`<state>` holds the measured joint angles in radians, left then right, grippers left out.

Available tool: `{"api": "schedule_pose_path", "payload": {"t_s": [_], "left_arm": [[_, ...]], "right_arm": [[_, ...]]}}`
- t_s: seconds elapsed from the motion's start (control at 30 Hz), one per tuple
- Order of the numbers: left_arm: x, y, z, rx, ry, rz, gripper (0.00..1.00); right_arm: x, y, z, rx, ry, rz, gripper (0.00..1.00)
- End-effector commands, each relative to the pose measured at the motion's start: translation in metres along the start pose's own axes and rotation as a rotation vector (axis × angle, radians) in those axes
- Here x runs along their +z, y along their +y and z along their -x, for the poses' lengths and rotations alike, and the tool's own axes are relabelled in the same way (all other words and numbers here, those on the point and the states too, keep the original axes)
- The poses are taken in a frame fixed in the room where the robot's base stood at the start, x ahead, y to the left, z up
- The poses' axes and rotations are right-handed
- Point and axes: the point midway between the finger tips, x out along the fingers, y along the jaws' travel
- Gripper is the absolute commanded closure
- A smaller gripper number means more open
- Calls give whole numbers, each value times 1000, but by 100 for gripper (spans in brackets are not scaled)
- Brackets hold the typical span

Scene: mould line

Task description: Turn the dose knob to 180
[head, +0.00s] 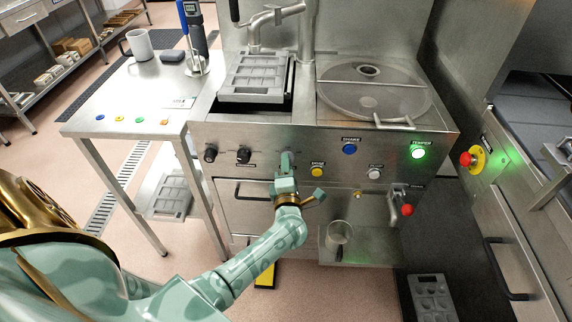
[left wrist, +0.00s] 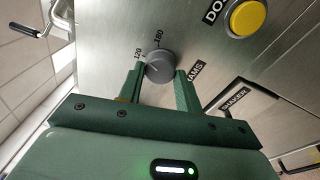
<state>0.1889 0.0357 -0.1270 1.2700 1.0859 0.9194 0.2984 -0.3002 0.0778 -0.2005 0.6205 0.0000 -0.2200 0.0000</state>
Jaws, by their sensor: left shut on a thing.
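The dose knob (left wrist: 162,62) is a round grey dial on the steel panel in the left wrist view. The printed marks 120 and 180 stand beside its rim, with a partly covered label ending in "AMS" on the other side. I cannot clearly tell which mark its pointer faces. My left gripper (left wrist: 161,76) has one green finger on each side of the knob and is shut on it. In the head view my left gripper (head: 285,164) reaches the machine's front panel and hides most of the knob. My right gripper is not in view.
A yellow dose button (head: 317,171) sits just right of the gripper, with a blue button (head: 349,149) above. Two black knobs (head: 243,156) are to the left. A red-handled tap (head: 402,203) and a metal cup (head: 338,236) are lower right.

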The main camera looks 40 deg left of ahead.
Motion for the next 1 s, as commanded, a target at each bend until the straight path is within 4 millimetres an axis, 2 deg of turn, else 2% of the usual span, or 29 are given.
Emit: {"api": "schedule_pose_path", "payload": {"t_s": [0.5,1.0], "left_arm": [[0,0,1,32,-24,-448,88],[-1,-2,1,46,-35,-636,88]], "right_arm": [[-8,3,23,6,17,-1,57],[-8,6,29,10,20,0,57]]}}
